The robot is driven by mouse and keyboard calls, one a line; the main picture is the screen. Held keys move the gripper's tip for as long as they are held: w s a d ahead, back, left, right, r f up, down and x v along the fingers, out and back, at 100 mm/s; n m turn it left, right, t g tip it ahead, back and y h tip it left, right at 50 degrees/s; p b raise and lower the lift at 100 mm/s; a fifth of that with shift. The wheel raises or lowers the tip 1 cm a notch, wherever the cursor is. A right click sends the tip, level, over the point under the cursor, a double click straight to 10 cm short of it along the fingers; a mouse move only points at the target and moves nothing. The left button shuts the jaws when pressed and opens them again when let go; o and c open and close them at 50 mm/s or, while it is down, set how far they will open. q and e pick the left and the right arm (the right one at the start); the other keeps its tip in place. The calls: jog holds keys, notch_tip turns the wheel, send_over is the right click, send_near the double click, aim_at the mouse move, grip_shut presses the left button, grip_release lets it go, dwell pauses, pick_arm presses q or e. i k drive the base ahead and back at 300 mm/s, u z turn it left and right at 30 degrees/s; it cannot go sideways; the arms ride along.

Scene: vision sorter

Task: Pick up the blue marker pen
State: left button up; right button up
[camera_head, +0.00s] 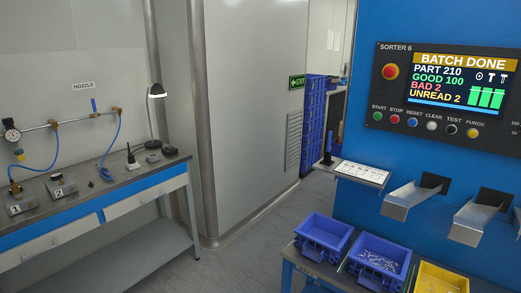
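A slim dark blue upright thing (328,142), which looks like the marker pen, stands at the left end of the small ledge on the blue sorter. Its lower end sits in or on a dark base (326,161); I cannot tell which. It is small, so its details are unclear. Neither of my grippers is in view.
A white card (362,173) lies on the ledge beside it. Below are two blue bins (323,232) and a yellow bin (440,278); metal chutes (408,202) jut out at right. A workbench (125,188) with a lamp (156,92) stands left. Floor between is clear.

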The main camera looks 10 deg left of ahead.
aim_at(330, 136)
jog(key=u, duration=0.75)
jog(key=i, duration=0.75)
jog(key=z, duration=0.65)
jog(key=i, duration=0.4)
jog(key=z, duration=0.5)
